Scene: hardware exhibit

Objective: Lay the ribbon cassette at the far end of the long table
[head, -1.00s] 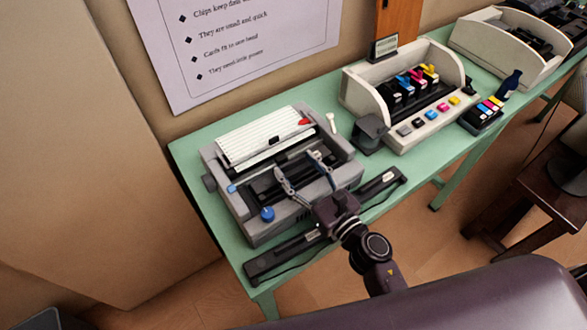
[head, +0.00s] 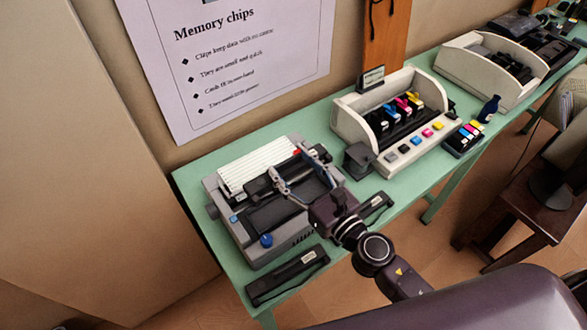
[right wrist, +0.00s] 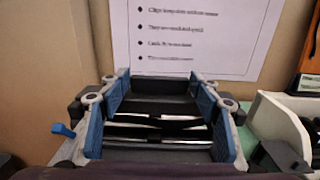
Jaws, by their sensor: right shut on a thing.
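My right gripper (head: 303,171) is over the grey printer (head: 288,250), shut on a dark bar, apparently a ribbon cassette (head: 262,187). The arm and fingers hide part of it. In the right wrist view, the dark cassette (right wrist: 155,105) lies across between the blue finger pads, with a thin dark strand below it. A second long black cassette-like bar (head: 285,278) with a pale label lies along the table's front edge. The arm covers its middle. The green long table (head: 203,184) runs away to the upper right. My left gripper is not in view.
A cream printer (head: 385,165) with coloured cartridges, a small dark box (head: 359,160), a cartridge tray (head: 464,140), a dark bottle (head: 489,108) and another cream machine (head: 470,72) stand farther along. A dark wooden stand (head: 500,225) is at right.

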